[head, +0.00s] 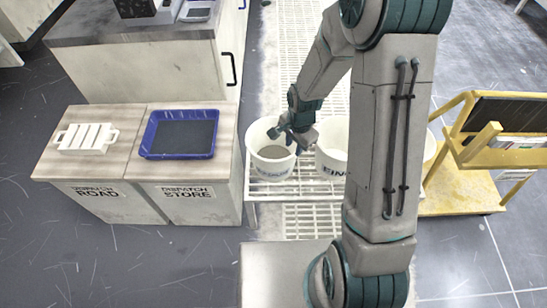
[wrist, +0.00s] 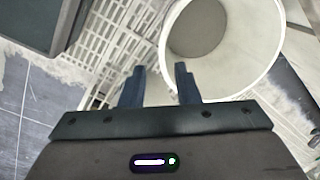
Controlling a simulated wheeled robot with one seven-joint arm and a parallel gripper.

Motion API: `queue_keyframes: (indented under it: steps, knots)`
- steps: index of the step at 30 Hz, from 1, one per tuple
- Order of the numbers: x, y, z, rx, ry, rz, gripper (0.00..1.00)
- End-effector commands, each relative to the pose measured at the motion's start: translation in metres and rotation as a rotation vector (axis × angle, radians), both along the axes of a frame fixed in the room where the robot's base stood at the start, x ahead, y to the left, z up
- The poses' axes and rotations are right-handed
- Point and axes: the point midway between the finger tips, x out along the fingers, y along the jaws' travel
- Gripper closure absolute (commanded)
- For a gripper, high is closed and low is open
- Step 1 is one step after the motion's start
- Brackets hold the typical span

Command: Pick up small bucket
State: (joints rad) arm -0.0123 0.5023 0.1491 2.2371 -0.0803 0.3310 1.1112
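A white bucket (head: 258,164) with grey contents and blue lettering stands on a slatted white rack. It is the leftmost bucket in the head view. A second white bucket (head: 333,167), with lettering like "FINE", stands to its right, partly behind my arm. My gripper (head: 281,136) is over the top of the left bucket. In the wrist view, my gripper's two fingers (wrist: 160,80) are apart with nothing held. The bucket's round rim (wrist: 268,78) fills the upper right there, and its near-left edge passes by the right finger. I cannot tell whether they touch.
Left of the rack are two wooden-topped dispatch units, one with a white slatted holder (head: 87,138), the other with a blue tray (head: 181,155). A yellow cart (head: 461,188) stands at the right. Another white bucket (head: 430,146) shows partly behind my arm.

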Motion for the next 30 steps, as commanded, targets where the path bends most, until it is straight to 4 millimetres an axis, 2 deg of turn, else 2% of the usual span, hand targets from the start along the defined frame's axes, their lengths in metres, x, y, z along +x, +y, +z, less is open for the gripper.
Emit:
queue_keyframes:
  steps: [3, 9, 17, 25, 30]
  knots:
    - [0.0, 0.001, -0.026, -0.001, 0.006, 0.002, 0.71]
    - [0.003, 0.003, -0.062, -0.001, 0.004, 0.001, 0.71]
    - [0.006, 0.005, -0.081, -0.001, 0.002, 0.003, 0.71]
    - [0.014, 0.01, -0.119, -0.001, 0.003, 0.003, 0.71]
    - [0.015, 0.011, -0.126, -0.001, 0.001, 0.003, 0.71]
